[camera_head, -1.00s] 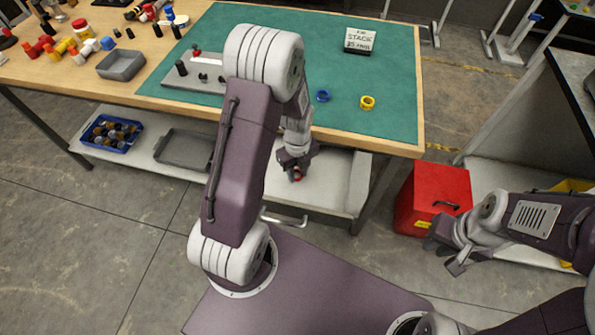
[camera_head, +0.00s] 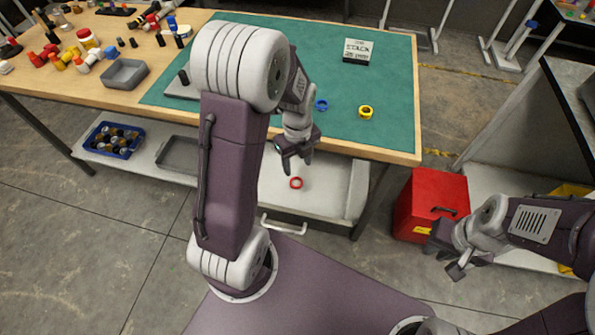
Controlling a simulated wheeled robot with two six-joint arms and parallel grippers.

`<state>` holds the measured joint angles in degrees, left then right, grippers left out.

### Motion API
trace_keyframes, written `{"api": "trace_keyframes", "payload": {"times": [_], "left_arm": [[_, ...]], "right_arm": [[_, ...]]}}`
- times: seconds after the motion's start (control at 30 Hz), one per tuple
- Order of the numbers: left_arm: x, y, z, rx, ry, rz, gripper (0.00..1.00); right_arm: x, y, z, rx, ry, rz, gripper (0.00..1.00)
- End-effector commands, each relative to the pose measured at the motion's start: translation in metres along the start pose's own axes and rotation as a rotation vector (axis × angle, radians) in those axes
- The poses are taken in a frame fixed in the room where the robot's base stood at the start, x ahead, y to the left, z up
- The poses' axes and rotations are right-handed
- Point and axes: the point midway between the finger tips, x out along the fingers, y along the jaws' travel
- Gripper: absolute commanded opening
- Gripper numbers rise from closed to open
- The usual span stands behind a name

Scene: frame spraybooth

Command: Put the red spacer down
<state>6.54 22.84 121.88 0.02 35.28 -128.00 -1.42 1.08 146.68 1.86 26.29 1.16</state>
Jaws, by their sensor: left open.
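The red spacer (camera_head: 296,183) is a small ring lying on the light surface of the open drawer (camera_head: 330,185) below the table's front edge. My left gripper (camera_head: 296,164) is open and empty, above and apart from the spacer. A blue ring (camera_head: 321,104) and a yellow ring (camera_head: 366,112) lie on the green mat (camera_head: 395,90). My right gripper (camera_head: 447,268) is at the lower right, away from the spacer; its fingers appear apart with nothing between them.
A sign block (camera_head: 357,51) stands at the back of the mat. A grey tray (camera_head: 124,73) and many small parts are at the table's left. A blue bin (camera_head: 114,140) is on the lower shelf. A red box (camera_head: 430,203) stands right of the drawer.

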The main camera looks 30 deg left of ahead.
Motion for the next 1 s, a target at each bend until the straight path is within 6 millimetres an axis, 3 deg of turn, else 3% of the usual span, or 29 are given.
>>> {"api": "trace_keyframes", "payload": {"times": [0.13, 0.33, 0.43, 0.57, 0.8, 0.9, 1.0], "left_arm": [[-0.024, -0.001, 0.0, 0.0, -0.001, -0.002, 0.52], [-0.029, 0.0, 0.0, -0.005, 0.0, 0.0, 0.52], [-0.03, 0.002, -0.006, -0.123, -0.003, -0.006, 0.52], [-0.033, 0.011, -0.026, -0.576, -0.004, -0.029, 0.52], [-0.034, 0.036, -0.065, -1.594, 0.034, -0.082, 0.52], [-0.034, 0.044, -0.076, -1.888, 0.057, -0.093, 0.52], [-0.033, 0.048, -0.081, -2.065, 0.074, -0.099, 0.52]], "right_arm": [[-0.006, 0.0, -0.001, 0.0, 0.0, 0.0, 0.2], [-0.006, 0.0, -0.001, 0.0, 0.0, 0.0, 0.2], [-0.006, 0.0, -0.001, 0.0, 0.0, 0.0, 0.2], [-0.006, 0.0, -0.001, 0.0, 0.0, 0.0, 0.2], [-0.006, 0.0, -0.001, 0.0, 0.0, 0.0, 0.2], [-0.006, 0.0, -0.001, 0.0, 0.0, 0.0, 0.2], [-0.006, 0.0, -0.001, 0.0, 0.0, 0.0, 0.2]]}}
